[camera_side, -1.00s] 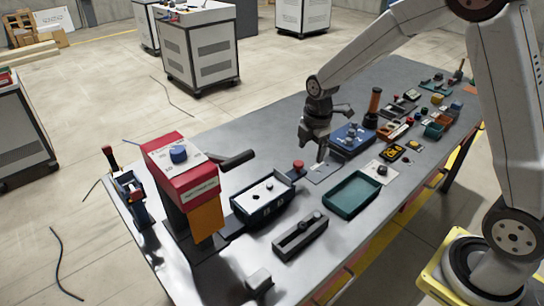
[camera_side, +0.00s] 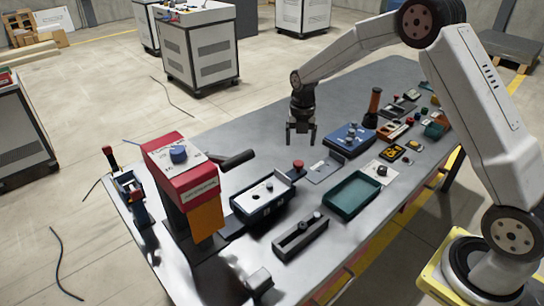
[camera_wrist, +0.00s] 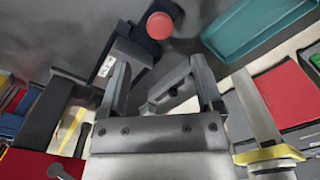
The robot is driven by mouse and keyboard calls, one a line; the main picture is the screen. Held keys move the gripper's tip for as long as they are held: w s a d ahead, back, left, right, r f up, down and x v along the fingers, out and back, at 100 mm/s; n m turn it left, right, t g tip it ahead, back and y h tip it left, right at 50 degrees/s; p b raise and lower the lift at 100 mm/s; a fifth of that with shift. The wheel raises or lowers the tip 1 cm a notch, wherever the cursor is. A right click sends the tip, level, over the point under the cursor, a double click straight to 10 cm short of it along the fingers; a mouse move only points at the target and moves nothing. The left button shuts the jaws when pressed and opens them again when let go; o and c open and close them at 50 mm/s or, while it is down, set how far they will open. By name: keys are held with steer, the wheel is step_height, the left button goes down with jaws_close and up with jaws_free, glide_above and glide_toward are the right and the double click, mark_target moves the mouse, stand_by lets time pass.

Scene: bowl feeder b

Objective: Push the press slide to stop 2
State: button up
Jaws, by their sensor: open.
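A red press (camera_side: 182,165) with a blue knob on top and an orange front panel (camera_side: 206,217) stands at the left end of the table. A dark box with a white top (camera_side: 262,192) sits beside it on a dark base strip. A dark slotted block with a small knob (camera_side: 300,238) lies nearer the front. I cannot tell which part is the press slide, and I cannot read any stop marks. My gripper (camera_side: 301,138) points down, open and empty, above the table behind the red button (camera_side: 298,164). Its fingers (camera_wrist: 160,88) also show in the wrist view.
A teal tray (camera_side: 352,211) lies right of the dark box; it also shows in the wrist view (camera_wrist: 245,42). A blue box (camera_side: 349,137), an orange-brown upright handle (camera_side: 374,103) and several small devices crowd the right.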

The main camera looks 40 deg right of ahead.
mark_target(299, 162)
steer(key=shift+f, duration=0.1)
steer(key=shift+f, duration=3.8)
jaws_close()
